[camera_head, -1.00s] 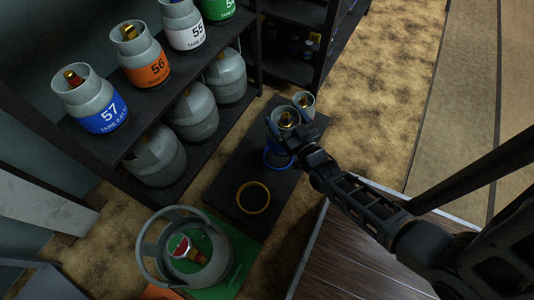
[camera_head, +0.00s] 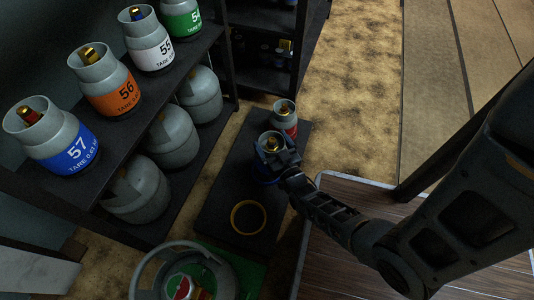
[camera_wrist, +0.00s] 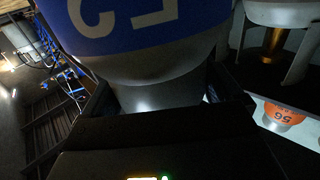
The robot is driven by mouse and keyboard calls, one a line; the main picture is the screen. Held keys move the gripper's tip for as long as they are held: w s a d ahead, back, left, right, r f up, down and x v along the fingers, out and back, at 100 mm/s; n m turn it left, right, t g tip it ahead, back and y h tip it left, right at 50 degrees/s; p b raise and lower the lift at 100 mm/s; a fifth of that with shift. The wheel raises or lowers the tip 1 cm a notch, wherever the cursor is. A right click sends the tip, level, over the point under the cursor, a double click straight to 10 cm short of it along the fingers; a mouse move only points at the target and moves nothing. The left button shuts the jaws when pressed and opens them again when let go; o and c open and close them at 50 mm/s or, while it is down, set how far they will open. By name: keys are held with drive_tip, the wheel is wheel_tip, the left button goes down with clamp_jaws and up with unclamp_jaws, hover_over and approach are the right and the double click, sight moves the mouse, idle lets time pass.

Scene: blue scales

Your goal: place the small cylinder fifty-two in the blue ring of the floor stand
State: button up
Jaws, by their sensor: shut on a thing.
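The small cylinder (camera_head: 268,139), grey with a brass valve, is upright in my gripper (camera_head: 283,163) over the floor stand (camera_head: 215,205). In the wrist view its blue band (camera_wrist: 135,30) fills the top, with white digits upside down and cut off. My gripper (camera_wrist: 160,100) is shut on its grey upper part. The blue ring (camera_head: 264,180) shows only as a thin edge just below the cylinder, mostly hidden by it and my gripper. I cannot tell whether the cylinder's base is inside the ring or above it.
A red-banded cylinder (camera_head: 284,117) stands close behind on the stand. An empty yellow ring (camera_head: 248,217) lies nearer. A shelf (camera_head: 75,185) with several cylinders is at the left. A large cylinder (camera_head: 185,275) with a round guard stands in front on green.

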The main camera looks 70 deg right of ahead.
drive_tip(key=shift+w+f, duration=0.55)
drive_tip(key=shift+w, duration=0.3)
wheel_tip(320, 180, down, 4)
drive_tip(key=b, duration=0.3)
drive_tip(key=shift+r, duration=0.15)
drive_tip(key=o, duration=1.7)
drive_tip(key=shift+s, duration=0.1)
